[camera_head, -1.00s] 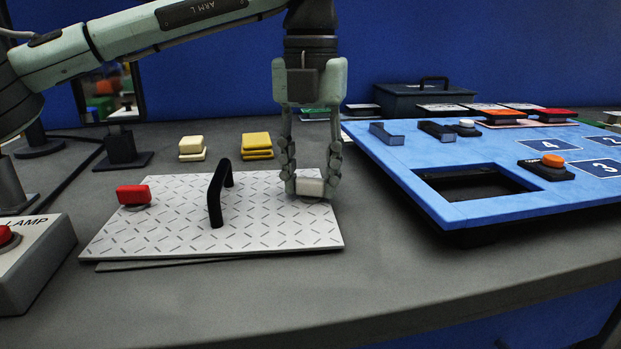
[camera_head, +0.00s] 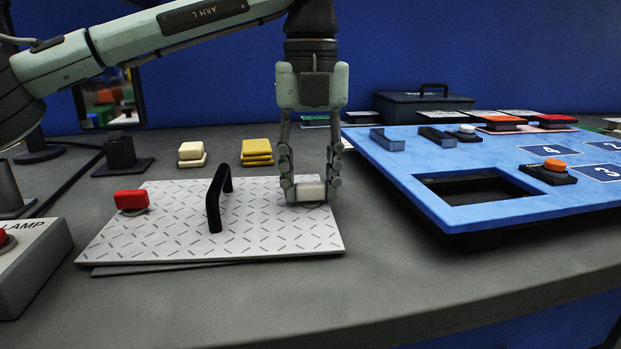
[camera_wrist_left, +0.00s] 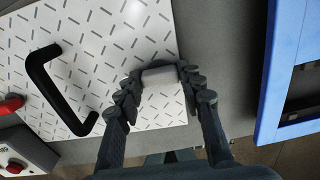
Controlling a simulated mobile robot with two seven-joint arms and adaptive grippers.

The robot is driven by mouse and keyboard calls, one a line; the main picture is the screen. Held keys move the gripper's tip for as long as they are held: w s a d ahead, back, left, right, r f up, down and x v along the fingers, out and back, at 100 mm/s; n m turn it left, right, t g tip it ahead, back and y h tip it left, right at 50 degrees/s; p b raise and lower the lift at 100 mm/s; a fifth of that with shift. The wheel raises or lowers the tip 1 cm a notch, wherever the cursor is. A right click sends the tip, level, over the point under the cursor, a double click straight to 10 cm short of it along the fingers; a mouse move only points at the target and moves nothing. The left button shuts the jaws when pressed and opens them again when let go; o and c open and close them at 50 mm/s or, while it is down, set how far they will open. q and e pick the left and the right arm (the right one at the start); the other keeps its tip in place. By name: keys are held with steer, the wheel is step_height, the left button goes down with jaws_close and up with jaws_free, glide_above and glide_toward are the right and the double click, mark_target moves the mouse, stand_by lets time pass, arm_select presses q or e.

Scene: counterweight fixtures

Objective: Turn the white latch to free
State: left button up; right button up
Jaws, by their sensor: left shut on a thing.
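The white latch (camera_head: 310,190) is a small white block near the right edge of a patterned white plate (camera_head: 270,235). My left gripper (camera_head: 310,188) points down and is shut on the white latch, with one finger at each side of it. The left wrist view also shows the latch (camera_wrist_left: 160,77) between the fingers, partly hidden by them. A red latch (camera_head: 131,199) sits at the left side of the plate. A black handle (camera_head: 214,200) stands up in the plate's middle. My right gripper is not in view.
A blue panel (camera_head: 400,165) with a rectangular opening stands to the right of the plate. Yellow blocks (camera_head: 257,150) and cream blocks (camera_head: 191,153) lie behind the plate. A grey lamp box (camera_head: 35,265) is at the left front.

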mark_target(311, 184)
arm_select(q)
steer(key=o, duration=1.2)
steer(key=shift+c, duration=0.2)
step_height(311, 184, up, 12)
